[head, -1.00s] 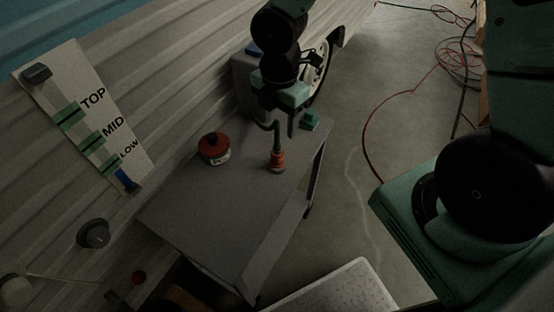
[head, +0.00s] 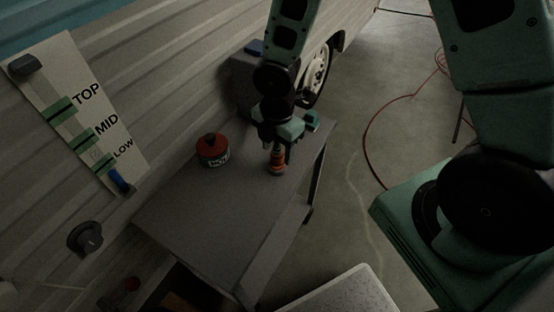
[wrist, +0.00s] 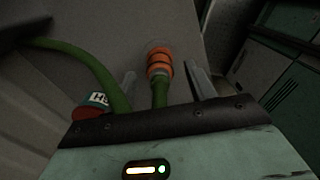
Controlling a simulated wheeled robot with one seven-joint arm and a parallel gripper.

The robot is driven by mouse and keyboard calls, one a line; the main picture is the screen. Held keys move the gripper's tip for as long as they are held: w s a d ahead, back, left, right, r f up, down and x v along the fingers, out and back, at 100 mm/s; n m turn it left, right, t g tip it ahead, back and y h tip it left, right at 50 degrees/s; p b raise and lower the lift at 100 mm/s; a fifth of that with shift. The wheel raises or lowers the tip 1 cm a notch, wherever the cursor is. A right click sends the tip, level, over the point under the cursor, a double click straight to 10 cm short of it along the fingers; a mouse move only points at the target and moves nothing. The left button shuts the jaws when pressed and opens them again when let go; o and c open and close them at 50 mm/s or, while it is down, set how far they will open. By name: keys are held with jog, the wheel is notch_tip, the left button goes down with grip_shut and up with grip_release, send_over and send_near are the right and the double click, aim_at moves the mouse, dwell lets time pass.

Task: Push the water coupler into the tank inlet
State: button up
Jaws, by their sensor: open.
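The water coupler (head: 277,166), orange with a green hose, stands on the grey table. My gripper (head: 276,150) is open, pointing down over the coupler's upper part. In the wrist view, the coupler (wrist: 159,62) and its green hose (wrist: 159,93) lie between the two spread fingers of my gripper (wrist: 164,84); I see a gap on each side. A dark round fitting (head: 86,237) on the camper wall at lower left may be the tank inlet; I cannot tell for sure.
A red-lidded jar (head: 213,150) stands on the table (head: 215,220), left of the coupler. A small teal block (head: 311,121) is behind it at right. A TOP/MID/LOW level board (head: 85,115) is on the wall. The table's front part is clear.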

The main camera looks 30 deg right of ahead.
aim_at(277, 151)
notch_tip(277, 151, down, 2)
jog(key=shift+f, duration=0.2)
jog(key=c, duration=1)
jog(key=shift+r, duration=0.1)
notch_tip(277, 151, up, 10)
jog(key=p, duration=0.2)
jog(key=shift+p, duration=0.3)
